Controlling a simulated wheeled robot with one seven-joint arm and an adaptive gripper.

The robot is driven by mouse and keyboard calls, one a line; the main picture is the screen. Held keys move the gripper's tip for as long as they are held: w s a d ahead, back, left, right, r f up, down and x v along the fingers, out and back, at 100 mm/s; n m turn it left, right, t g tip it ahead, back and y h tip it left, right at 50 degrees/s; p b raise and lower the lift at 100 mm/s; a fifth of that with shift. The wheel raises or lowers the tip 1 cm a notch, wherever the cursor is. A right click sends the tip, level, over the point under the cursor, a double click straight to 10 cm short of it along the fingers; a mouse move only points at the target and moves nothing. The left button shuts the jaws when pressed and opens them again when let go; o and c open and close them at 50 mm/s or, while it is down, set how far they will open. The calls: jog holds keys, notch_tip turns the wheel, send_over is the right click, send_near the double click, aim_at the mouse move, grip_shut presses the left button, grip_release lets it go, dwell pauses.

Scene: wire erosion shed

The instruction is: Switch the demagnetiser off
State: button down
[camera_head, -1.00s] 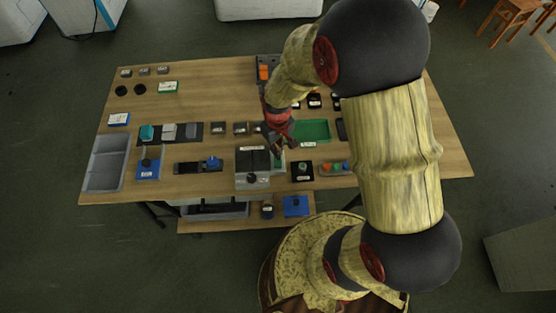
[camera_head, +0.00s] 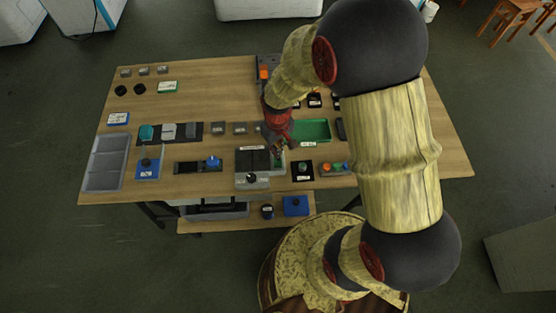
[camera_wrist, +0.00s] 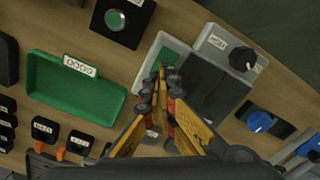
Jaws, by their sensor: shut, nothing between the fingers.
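A grey box with two black top plates (camera_head: 262,160) and a black knob (camera_head: 251,179) stands at the table's front middle. It looks like the demagnetiser, but its label is too small to read. In the wrist view the box (camera_wrist: 207,48) is right of my fingers, with its black knob (camera_wrist: 243,59) at the far end. A pale-framed green piece (camera_wrist: 161,50) lies beside the box. My gripper (camera_head: 278,151) is shut and empty, above the box's right edge. In the wrist view the fingertips (camera_wrist: 166,73) are over the green piece, apart from the knob.
A green tray (camera_wrist: 75,88) lies behind my gripper. A black plate with a green button (camera_wrist: 115,19) is near the box. A blue knob (camera_wrist: 260,122) is on the box's other side. A grey bin (camera_head: 105,163) stands at the table's left end. The table's back left has free room.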

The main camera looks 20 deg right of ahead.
jog(key=shift+f+b, duration=0.45)
jog(key=shift+f, duration=0.4)
dwell(0.3)
jog(key=shift+r+p, duration=2.8)
jog(key=shift+r, duration=0.75)
jog(key=s+r+t, duration=0.2)
jog(key=s+r, duration=0.2)
jog(key=r, duration=0.6)
jog(key=s+r+m+t, duration=0.1)
jog(key=s+r, duration=0.4)
jog(key=r, duration=0.5)
jog(key=s+r+m+t+b, duration=0.1)
jog(key=s+r, duration=0.4)
jog(key=r, duration=0.5)
jog(key=shift+r+t, duration=0.3)
jog(key=shift+t, duration=0.5)
